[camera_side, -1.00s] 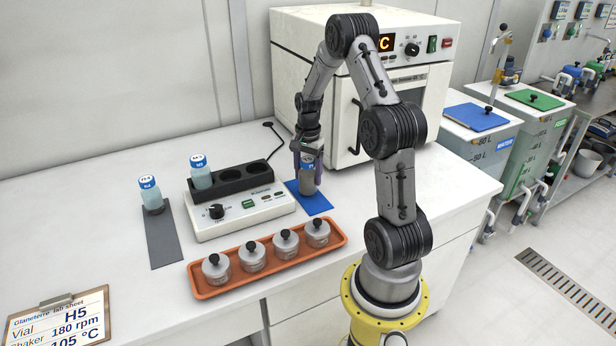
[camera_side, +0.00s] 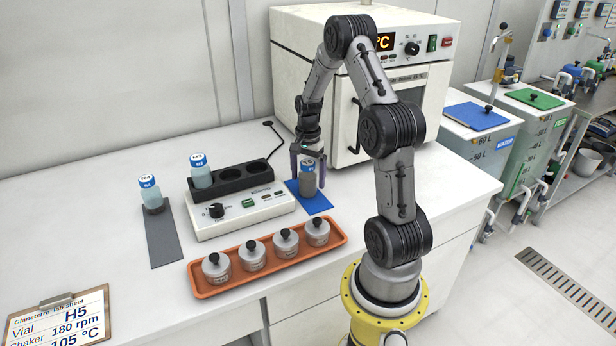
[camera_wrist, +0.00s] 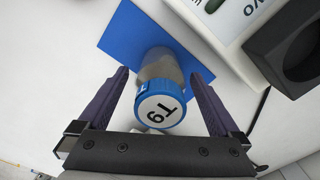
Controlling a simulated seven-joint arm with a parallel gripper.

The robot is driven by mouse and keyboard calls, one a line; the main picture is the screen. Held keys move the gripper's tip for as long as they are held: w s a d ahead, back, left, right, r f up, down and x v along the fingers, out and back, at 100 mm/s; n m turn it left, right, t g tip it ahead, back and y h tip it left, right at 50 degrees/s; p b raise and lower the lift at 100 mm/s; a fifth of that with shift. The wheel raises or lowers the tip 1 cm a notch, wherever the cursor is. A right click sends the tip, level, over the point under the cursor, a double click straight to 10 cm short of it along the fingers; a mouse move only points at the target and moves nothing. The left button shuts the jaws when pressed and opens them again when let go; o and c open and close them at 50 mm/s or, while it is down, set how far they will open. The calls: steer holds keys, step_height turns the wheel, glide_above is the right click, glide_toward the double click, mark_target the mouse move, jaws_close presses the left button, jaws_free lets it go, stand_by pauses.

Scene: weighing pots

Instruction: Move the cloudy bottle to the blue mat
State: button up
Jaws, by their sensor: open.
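The cloudy bottle (camera_side: 307,180), grey with a blue-and-white cap, stands upright on the blue mat (camera_side: 318,203). In the wrist view the bottle (camera_wrist: 160,68) shows its cap marked "T9" or "61", and the blue mat (camera_wrist: 122,37) lies beneath it. My gripper (camera_side: 308,170) is open around the bottle's upper part. In the wrist view my gripper (camera_wrist: 160,85) has one finger on each side of the cap, with a gap on both sides.
A shaker (camera_side: 240,212) with a black holder stands left of the mat, one bottle (camera_side: 201,176) in it. Another bottle (camera_side: 151,194) stands on a grey mat (camera_side: 164,244). An orange tray (camera_side: 215,290) of several lidded pots lies in front. An oven (camera_side: 300,75) stands behind.

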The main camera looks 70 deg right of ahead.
step_height(320, 180, up, 12)
steer(key=shift+f, duration=0.1)
steer(key=w+a+r+n+t+h, duration=0.1)
steer(key=a+r+n, duration=0.35)
steer(key=a, duration=0.35)
steer(key=w+a+r+n+t, duration=0.1)
steer(key=a+r+n, duration=0.2)
steer(key=a+r, duration=0.35)
steer(key=s+a+n+t, duration=0.1)
steer(key=s+a+n, duration=0.5)
steer(key=a, duration=0.3)
steer(key=s+a+n+t+y, duration=0.1)
steer(key=s+a+n+t, duration=0.1)
steer(key=s+a+n, duration=0.4)
steer(key=a, duration=0.3)
steer(key=shift+a+f+n+t, duration=0.25)
steer(key=shift+f+n+t, duration=0.05)
steer(key=shift+n, duration=0.05)
